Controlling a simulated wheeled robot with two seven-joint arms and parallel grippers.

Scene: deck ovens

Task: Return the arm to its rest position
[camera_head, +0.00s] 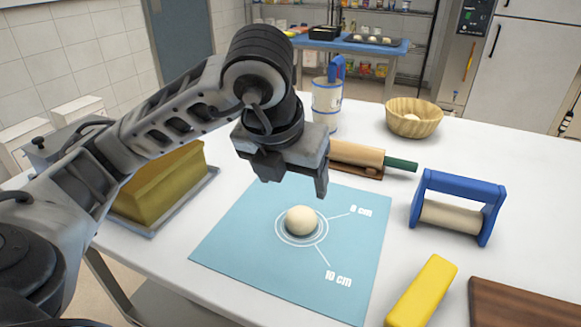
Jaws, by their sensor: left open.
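My left arm comes in from the left and reaches over the white table. My left gripper (292,185) is open and empty, with its fingers pointing down above the far edge of the blue mat. A pale dough ball (301,220) sits inside the printed rings on the blue mat (240,240). The gripper is apart from the ball, a little behind and above it in the picture. My right gripper is not in view.
A yellow loaf-shaped block (160,185) on a tray stands left, partly behind my arm. A rolling pin (357,154), a canister (327,100) and a bowl (413,116) stand behind. A blue-framed roller (455,205), yellow bar (422,290) and brown board (525,305) lie right.

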